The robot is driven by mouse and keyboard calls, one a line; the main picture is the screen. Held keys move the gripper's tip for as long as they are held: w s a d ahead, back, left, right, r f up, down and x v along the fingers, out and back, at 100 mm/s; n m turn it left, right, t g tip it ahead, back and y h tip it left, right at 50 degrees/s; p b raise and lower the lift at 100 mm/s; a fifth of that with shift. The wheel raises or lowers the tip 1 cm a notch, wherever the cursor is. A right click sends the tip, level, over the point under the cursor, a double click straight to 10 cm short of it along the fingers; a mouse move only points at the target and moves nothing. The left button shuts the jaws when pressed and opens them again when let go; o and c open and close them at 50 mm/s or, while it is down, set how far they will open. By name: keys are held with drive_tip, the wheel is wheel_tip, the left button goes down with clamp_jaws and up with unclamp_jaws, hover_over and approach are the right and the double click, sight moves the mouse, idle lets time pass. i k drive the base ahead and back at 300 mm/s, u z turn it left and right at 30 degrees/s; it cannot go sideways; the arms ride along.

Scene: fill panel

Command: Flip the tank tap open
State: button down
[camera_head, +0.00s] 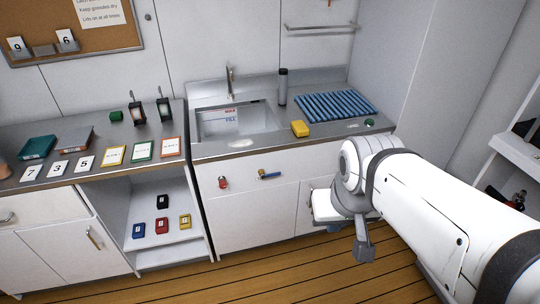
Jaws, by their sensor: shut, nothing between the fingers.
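A small tap with a blue lever and a brass-coloured end (269,175) is on the white front panel below the sink. Its lever looks roughly level, tilted slightly. A red round fitting (222,183) is on the same panel to its left. My gripper (362,252) is shut and empty. It points down in front of the cabinet, to the right of and lower than the blue lever, apart from it. My arm hides the right part of the cabinet front.
A steel sink (208,128) with a faucet (230,82) is in the counter. A yellow sponge-like block (300,129), a grey bottle (283,88) and a blue slatted rack (335,105) stand on it. An open shelf (165,205) holds several small blocks. The wooden floor (240,275) is clear.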

sight(262, 176)
drive_tip(key=u, duration=0.8)
drive_tip(key=i, duration=1)
